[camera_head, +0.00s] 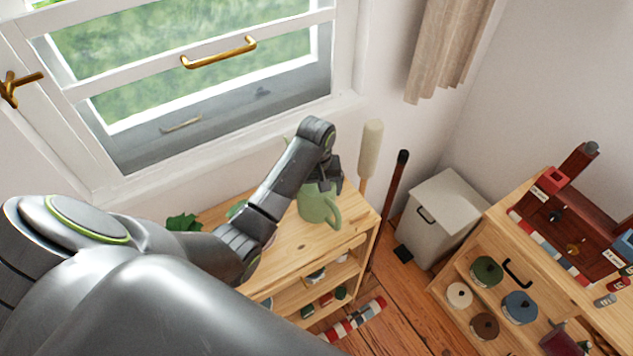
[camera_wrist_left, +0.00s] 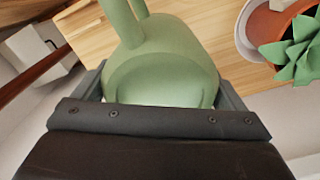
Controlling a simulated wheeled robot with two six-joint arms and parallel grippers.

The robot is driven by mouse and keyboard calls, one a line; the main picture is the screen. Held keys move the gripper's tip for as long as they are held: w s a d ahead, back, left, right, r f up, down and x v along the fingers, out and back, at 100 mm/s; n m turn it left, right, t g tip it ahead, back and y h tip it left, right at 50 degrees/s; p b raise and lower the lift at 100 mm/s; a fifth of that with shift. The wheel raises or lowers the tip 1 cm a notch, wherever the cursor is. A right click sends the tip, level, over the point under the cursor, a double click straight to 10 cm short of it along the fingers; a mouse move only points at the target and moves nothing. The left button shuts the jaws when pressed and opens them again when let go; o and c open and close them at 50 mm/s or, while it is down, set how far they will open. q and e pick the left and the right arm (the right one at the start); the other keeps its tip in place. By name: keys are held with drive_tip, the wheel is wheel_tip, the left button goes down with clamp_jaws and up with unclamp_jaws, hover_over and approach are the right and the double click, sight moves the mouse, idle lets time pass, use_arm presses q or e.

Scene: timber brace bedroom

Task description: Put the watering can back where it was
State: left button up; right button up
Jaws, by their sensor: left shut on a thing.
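The green watering can (camera_head: 316,208) is at the right end of the light wooden shelf unit's top (camera_head: 278,250), below the window. It also shows large in the left wrist view (camera_wrist_left: 165,62). My left gripper (camera_head: 326,184) is shut on the can, with one finger on each side of its body in the left wrist view. The arm and gripper hide part of the can in the head view. I cannot tell whether its base touches the top. My right gripper is not in view.
A potted succulent (camera_wrist_left: 292,45) stands on the same top, and green leaves (camera_head: 183,222) show left of my arm. A pale bin (camera_head: 440,215) and upright poles (camera_head: 390,195) stand to the right. Another wooden unit (camera_head: 452,287) holds several round pots.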

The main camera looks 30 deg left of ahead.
use_arm(q)
drive_tip(key=shift+w+f+p, duration=0.1)
drive_tip(key=shift+f+p, duration=0.35)
drive_tip(key=shift+f, duration=1.65)
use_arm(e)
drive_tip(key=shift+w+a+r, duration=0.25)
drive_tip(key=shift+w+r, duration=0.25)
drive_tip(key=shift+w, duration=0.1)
use_arm(q)
drive_tip(key=shift+f, duration=0.1)
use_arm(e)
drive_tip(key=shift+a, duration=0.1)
use_arm(q)
drive_tip(key=o, duration=1.6)
drive_tip(key=shift+f, duration=0.1)
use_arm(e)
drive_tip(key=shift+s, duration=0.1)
